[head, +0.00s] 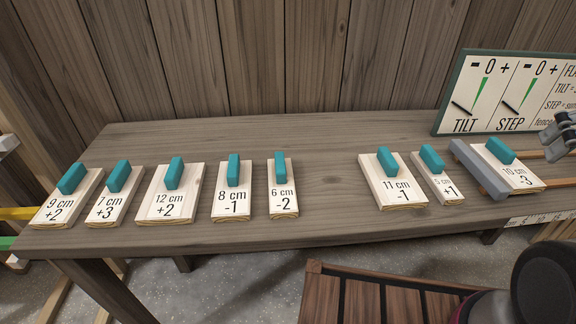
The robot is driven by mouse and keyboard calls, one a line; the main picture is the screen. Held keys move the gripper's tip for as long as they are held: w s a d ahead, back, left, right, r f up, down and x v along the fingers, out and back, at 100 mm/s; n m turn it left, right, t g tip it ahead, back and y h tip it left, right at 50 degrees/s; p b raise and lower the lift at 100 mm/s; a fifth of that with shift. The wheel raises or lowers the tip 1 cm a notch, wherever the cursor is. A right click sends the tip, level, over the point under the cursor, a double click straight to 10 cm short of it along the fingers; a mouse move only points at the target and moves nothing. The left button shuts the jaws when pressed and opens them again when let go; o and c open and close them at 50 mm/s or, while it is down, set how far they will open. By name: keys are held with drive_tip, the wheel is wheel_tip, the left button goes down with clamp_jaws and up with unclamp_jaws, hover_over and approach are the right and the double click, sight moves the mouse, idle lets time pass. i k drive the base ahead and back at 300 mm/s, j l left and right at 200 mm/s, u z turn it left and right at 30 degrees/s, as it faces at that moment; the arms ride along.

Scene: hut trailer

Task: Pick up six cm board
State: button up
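The six cm board (284,199) is a narrow pale wooden board marked "6 cm -2", with a teal block (280,165) standing on its far part as a grip. It lies flat on the wooden table (330,225), near the front edge, with its label towards me. The 8 cm board (232,202) is close on its left, with a small gap between them. To its right is a wider bare stretch of table.
The 9 cm (66,213), 7 cm, 12 cm, 11 cm (397,193), 5 cm and 10 cm boards lie in the same row. A grey bar (479,168) borders the 10 cm board. A sign (510,90) stands behind. A slatted wooden surface (365,300) is below in front.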

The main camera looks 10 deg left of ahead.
sight(283, 200)
drive_tip(key=u, duration=1.05)
drive_tip(key=z, duration=0.5)
drive_tip(key=j+z, duration=0.25)
drive_tip(key=z, duration=0.25)
drive_tip(key=j+z, duration=0.25)
drive_tip(key=z, duration=0.25)
drive_tip(key=k+j+z, duration=0.65)
drive_tip(key=k+j, duration=0.4)
drive_tip(key=j, duration=0.15)
drive_tip(key=k+j+z, duration=0.1)
drive_tip(key=k+j, duration=0.3)
drive_tip(key=j, duration=0.15)
